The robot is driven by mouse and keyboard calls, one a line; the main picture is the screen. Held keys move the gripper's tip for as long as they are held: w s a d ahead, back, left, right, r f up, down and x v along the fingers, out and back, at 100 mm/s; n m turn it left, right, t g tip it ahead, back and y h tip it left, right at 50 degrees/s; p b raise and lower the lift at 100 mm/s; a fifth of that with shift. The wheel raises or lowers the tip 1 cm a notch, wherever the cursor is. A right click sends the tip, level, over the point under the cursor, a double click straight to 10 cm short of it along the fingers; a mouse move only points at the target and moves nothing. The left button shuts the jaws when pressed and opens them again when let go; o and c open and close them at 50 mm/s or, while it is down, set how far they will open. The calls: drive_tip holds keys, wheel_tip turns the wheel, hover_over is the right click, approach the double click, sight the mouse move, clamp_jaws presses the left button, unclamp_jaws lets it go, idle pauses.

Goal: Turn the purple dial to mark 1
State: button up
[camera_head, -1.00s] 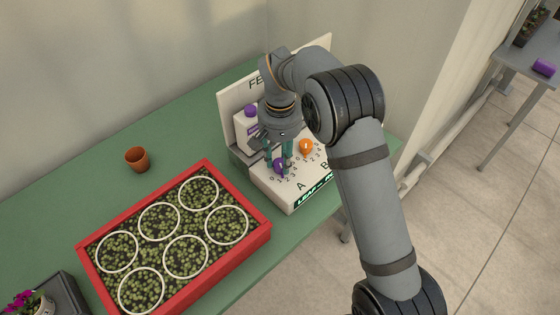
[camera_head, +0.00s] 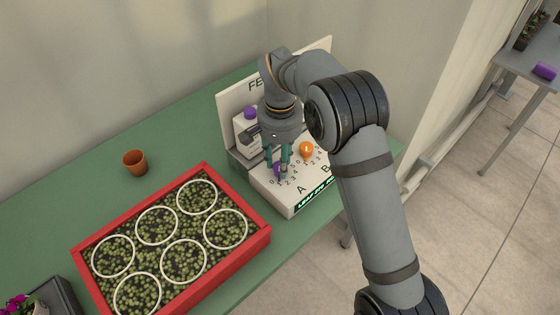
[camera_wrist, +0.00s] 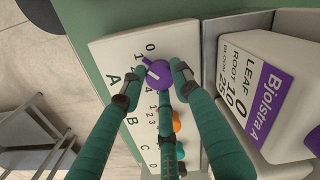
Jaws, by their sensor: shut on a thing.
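The purple dial (camera_wrist: 158,75) sits at scale A on the white panel (camera_head: 302,187). In the wrist view, numbers run beside it, with 0 and 1 near its narrow purple nub. The nub points up-left toward the 0 and 1 marks; I cannot tell exactly which it meets. My gripper (camera_wrist: 158,86) is shut on the dial, its teal fingers around it. In the head view, the fingers hide most of the purple dial (camera_head: 278,170). The orange dial (camera_head: 306,149) stands at scale B and also shows in the wrist view (camera_wrist: 177,121).
A white bottle with a purple cap (camera_head: 250,113) stands behind the dials, close to my gripper. A red tray (camera_head: 262,236) of small plants lies to the left. A terracotta pot (camera_head: 135,162) stands farther left on the green table.

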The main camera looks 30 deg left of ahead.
drive_tip(key=o, duration=1.1)
drive_tip(key=shift+o, duration=0.4)
wheel_tip(320, 180, up, 12)
wheel_tip(320, 180, down, 12)
drive_tip(key=shift+r, duration=0.1)
idle(0.5)
